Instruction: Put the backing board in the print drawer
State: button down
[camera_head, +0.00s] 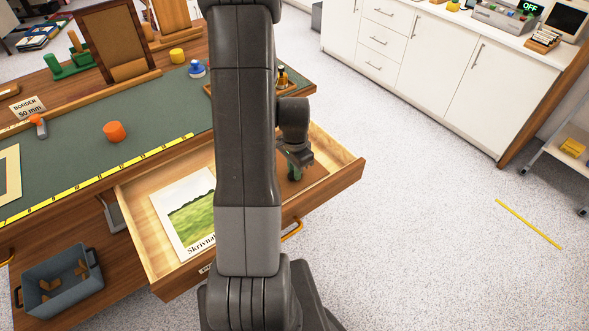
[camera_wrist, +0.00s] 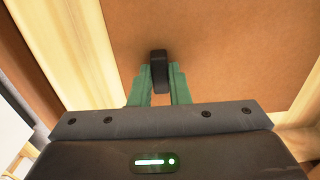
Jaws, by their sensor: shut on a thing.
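The print drawer (camera_head: 345,173) is pulled out from the table. The brown backing board (camera_head: 312,178) is inside its right part, partly hidden by my arm. My gripper (camera_head: 296,172) is low over the board. Its green fingers (camera_wrist: 159,88) are shut on a black tab on the board's face. I cannot tell whether the board rests fully on the drawer floor.
A landscape print (camera_head: 190,213) lies in the drawer's left part. The green-topped table above holds an orange knob (camera_head: 114,131), a yellow ruler (camera_head: 100,178) and a brown frame (camera_head: 122,42). A grey bin (camera_head: 62,283) sits below. The floor to the right is open, before white cabinets (camera_head: 430,55).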

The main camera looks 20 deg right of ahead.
jog(key=c, duration=1.4)
grip_release()
jog(key=shift+f, duration=0.1)
jog(key=shift+o, duration=0.2)
notch_tip(320, 180, up, 12)
